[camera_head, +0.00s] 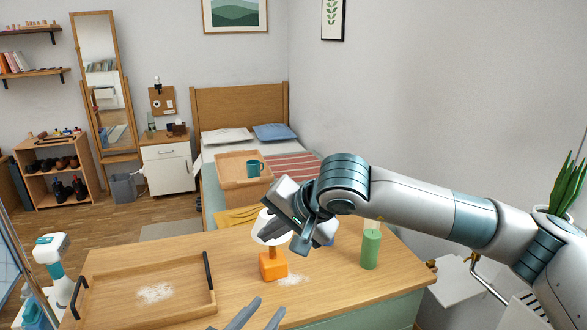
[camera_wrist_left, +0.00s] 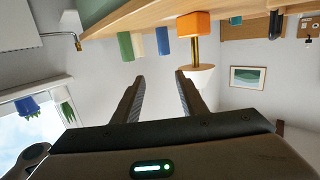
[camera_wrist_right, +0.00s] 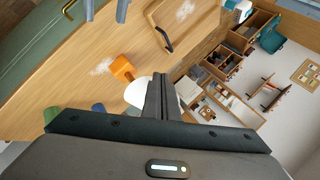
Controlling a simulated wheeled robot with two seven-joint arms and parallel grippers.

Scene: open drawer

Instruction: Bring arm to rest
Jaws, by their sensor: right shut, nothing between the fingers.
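My right arm comes in from the right in the head view, over the table (camera_head: 345,300). Its gripper (camera_head: 303,240) is in front of the lamp's white shade. In the right wrist view its two fingers (camera_wrist_right: 160,80) lie together, shut and empty. My left gripper (camera_head: 270,304) shows at the bottom of the head view, at the table's front. In the left wrist view its fingers (camera_wrist_left: 160,76) are apart with nothing between them. The lamp's orange base (camera_head: 272,266) stands on the table; the right gripper partly hides its shade.
A wooden tray (camera_head: 110,270) with black handles lies on the table's left. White powdery patches mark the tray and the table beside the lamp. A green candle-like cylinder (camera_head: 371,248) stands right of the lamp. A bed (camera_head: 240,105) with a tray and mug is behind.

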